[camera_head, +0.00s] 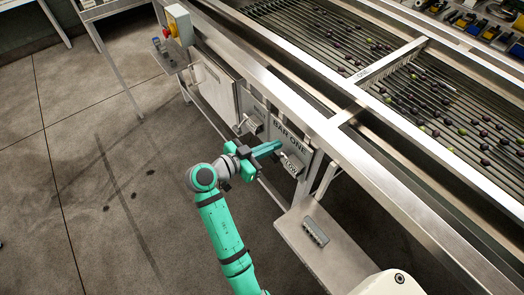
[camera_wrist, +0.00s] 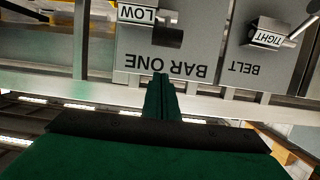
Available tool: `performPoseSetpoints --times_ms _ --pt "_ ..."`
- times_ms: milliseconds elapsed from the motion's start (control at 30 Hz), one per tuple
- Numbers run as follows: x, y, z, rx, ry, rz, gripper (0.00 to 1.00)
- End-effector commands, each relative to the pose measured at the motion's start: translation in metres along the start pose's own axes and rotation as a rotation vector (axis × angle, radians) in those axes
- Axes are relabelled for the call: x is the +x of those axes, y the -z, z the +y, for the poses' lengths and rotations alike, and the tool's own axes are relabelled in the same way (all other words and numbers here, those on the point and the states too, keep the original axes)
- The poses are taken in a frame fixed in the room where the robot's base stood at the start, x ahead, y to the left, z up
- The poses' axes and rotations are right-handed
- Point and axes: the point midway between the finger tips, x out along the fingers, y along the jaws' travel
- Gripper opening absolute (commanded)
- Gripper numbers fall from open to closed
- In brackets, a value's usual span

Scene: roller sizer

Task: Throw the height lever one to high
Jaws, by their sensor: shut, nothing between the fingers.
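The BAR ONE panel (camera_head: 291,146) is on the side of the roller sizer. Its lever carries a LOW tag (camera_head: 291,165). In the wrist view the LOW tag (camera_wrist: 138,14) is at the top, left of a dark block (camera_wrist: 168,37), and the lettering is inverted. My gripper (camera_head: 278,145) is shut and empty, pointing at the panel beside the lever. In the wrist view its fingertips (camera_wrist: 160,80) lie below the dark block, over the panel's lower edge in the picture. I cannot tell whether they touch anything.
The BELT panel (camera_wrist: 262,65) with its TIGHT tag (camera_wrist: 268,39) is beside BAR ONE. A control box with a yellow and red switch (camera_head: 179,25) stands farther back. A steel shelf (camera_head: 325,250) projects nearby. Open floor (camera_head: 100,190) lies left.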

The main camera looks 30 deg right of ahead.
Motion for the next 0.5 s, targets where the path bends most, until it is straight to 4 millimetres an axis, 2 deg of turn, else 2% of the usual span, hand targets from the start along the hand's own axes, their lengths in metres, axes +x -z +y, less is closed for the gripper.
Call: performPoseSetpoints --times_ms 100,300,500 --pt "0.021 -0.001 0.001 -0.001 -0.002 -0.001 0.00" --pt "0.008 -0.028 0.000 -0.003 0.001 -0.001 0.00" --pt "0.006 -0.037 0.001 0.000 -0.002 -0.001 0.00"
